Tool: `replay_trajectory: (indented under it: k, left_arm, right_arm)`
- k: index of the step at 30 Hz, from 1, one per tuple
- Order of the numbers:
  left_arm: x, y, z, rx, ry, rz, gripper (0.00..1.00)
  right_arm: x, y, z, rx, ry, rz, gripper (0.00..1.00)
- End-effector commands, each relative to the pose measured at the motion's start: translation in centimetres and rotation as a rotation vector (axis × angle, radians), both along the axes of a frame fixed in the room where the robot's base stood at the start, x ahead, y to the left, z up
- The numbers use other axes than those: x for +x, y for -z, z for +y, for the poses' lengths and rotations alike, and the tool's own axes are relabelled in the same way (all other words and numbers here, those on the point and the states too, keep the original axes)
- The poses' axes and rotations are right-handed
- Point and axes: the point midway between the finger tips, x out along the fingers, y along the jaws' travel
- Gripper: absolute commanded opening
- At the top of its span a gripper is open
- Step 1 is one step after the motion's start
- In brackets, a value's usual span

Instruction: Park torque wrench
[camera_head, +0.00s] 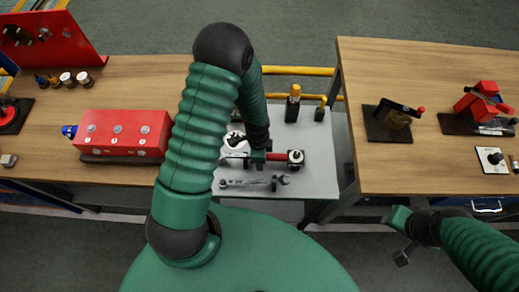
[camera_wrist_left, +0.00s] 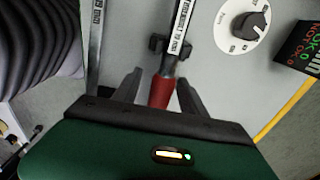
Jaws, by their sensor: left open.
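The torque wrench has a red handle (camera_head: 276,156) and a pale shaft with printed marks. In the left wrist view its red handle (camera_wrist_left: 161,92) points toward my gripper, and its shaft runs up through a black forked holder (camera_wrist_left: 160,44) on the grey cart top. My left gripper (camera_head: 262,156) is low over the cart; in the wrist view its open fingers (camera_wrist_left: 158,88) stand on both sides of the handle, apart from it. My arm hides part of the wrench in the head view. My right gripper (camera_head: 403,250) hangs over the floor at lower right; its jaws are too small to read.
A chrome spanner (camera_head: 255,182) lies along the cart's near edge. A white dial (camera_wrist_left: 242,26) and a display (camera_wrist_left: 302,45) sit beside the wrench. Dark bottles (camera_head: 293,105) stand at the back. A red block (camera_head: 125,133) is on the left bench; the right bench (camera_head: 400,170) holds fixtures.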

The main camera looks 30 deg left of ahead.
Motion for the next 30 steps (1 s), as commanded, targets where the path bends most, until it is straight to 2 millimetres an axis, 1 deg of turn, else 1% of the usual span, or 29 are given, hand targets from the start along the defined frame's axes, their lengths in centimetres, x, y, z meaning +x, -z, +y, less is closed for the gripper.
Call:
replay_trajectory:
  k: [5,6,12,15,18,21,30]
  left_arm:
    - [0.1,-4.5,0.3,0.002,-0.003,-0.007,0.5]
    - [0.1,-5.8,0.3,0.002,-0.002,-0.008,0.5]
    - [0.0,-11.7,0.6,0.003,-0.002,-0.006,0.5]
    - [0.0,-13.8,0.6,0.003,-0.002,-0.004,0.5]
    - [0.0,-15.2,0.6,0.002,-0.001,-0.003,0.5]
    - [-0.1,-15.8,0.6,0.001,-0.001,0.0,0.5]
    - [-0.1,-15.9,0.6,0.001,0.0,0.001,0.5]
  right_arm:
    - [0.0,-0.3,0.0,0.0,0.0,0.0,0.36]
    - [0.0,-0.4,0.0,0.0,0.0,0.0,0.36]
    - [0.0,-1.1,0.0,0.0,0.0,0.0,0.36]
    - [0.0,-1.4,0.0,0.0,0.0,0.0,0.36]
    - [0.0,-1.6,0.0,0.0,0.0,0.0,0.36]
    - [0.0,-1.6,0.0,0.0,0.0,0.0,0.36]
    - [0.0,-1.6,0.0,0.0,0.0,0.0,0.36]
